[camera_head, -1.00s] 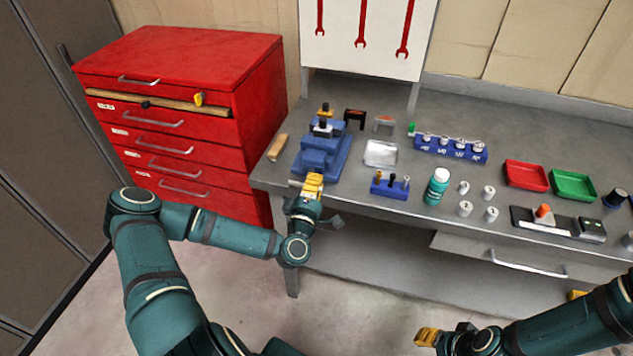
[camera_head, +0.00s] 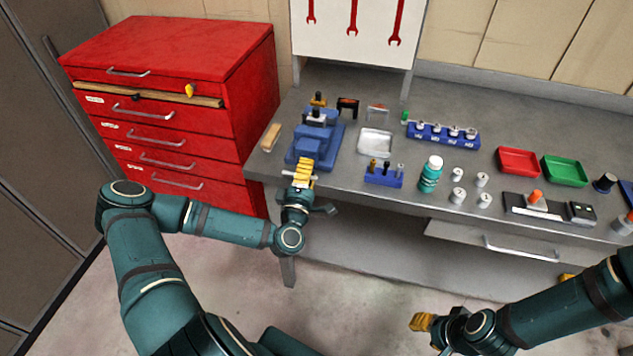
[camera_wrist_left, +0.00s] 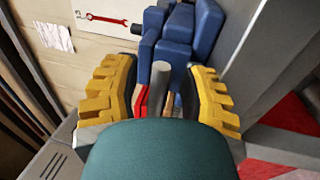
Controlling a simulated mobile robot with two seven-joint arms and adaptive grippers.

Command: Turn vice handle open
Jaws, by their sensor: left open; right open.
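The blue vice (camera_head: 316,138) stands on the bench near its left front edge, and it also shows in the left wrist view (camera_wrist_left: 176,40). A grey bar, seemingly the vice handle (camera_wrist_left: 161,78), lies between my left gripper's yellow fingers in the left wrist view. My left gripper (camera_head: 305,168) is open at the front of the vice, with fingers on either side of the bar; I cannot tell whether they touch it. My right gripper (camera_head: 422,322) is in front of the bench at the lower right, open and away from the vice.
A red drawer cabinet (camera_head: 185,105) stands left of the bench. A wooden block (camera_head: 271,137) lies left of the vice. A metal tray (camera_head: 376,142), a blue holder (camera_head: 383,176) and a teal bottle (camera_head: 430,175) stand to its right. Floor before the bench is clear.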

